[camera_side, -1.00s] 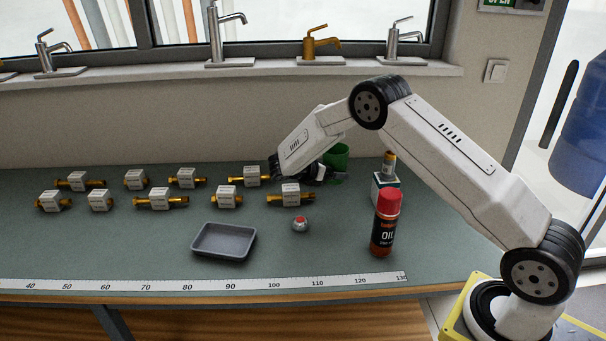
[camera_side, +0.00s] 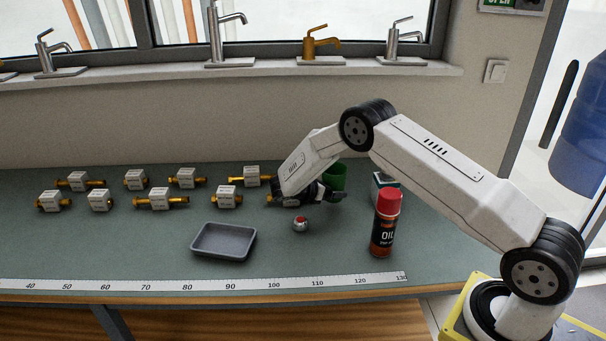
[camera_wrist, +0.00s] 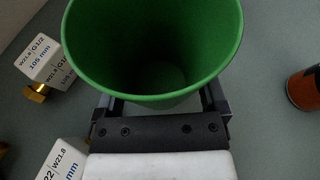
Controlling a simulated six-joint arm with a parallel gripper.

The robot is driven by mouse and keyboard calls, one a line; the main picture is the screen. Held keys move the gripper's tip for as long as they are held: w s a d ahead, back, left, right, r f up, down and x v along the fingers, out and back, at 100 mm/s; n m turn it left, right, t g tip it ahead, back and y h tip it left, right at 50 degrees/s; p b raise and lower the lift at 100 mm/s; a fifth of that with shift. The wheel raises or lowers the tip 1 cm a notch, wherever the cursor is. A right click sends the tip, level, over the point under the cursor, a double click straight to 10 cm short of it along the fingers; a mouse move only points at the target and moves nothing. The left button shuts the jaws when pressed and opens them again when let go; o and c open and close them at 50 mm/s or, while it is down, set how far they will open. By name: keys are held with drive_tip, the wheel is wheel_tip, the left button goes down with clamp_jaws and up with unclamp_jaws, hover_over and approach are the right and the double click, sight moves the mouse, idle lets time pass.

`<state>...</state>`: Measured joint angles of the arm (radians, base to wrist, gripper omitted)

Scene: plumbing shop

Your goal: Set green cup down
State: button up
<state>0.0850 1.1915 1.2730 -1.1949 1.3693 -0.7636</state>
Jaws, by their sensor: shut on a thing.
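The green cup (camera_side: 336,174) is upright at the back right of the bench, partly hidden behind my gripper (camera_side: 332,195) in the side view. In the wrist view the green cup (camera_wrist: 155,82) fills the top middle, its open mouth facing the camera and its inside empty. My gripper (camera_wrist: 160,102) is shut on the cup, with a finger on each side of it. The cup's base is hidden, so I cannot tell whether it touches the bench.
Labelled white blocks with brass ends (camera_side: 160,199) stand in rows to the left. A grey tray (camera_side: 223,241) and a small red-topped silver item (camera_side: 300,224) are in front. A red-capped oil can (camera_side: 384,225) stands at right, a box (camera_side: 385,181) behind it. The front left bench is clear.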

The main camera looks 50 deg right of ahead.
sight(331, 200)
drive_tip(key=shift+f, duration=1.85)
drive_tip(key=shift+f, duration=0.15)
drive_tip(key=o, duration=0.9)
drive_tip(key=shift+a+r, duration=0.1)
drive_tip(key=shift+r, duration=0.1)
drive_tip(key=v, duration=1.1)
drive_tip(key=shift+a+r, duration=0.25)
drive_tip(key=shift+a, duration=0.05)
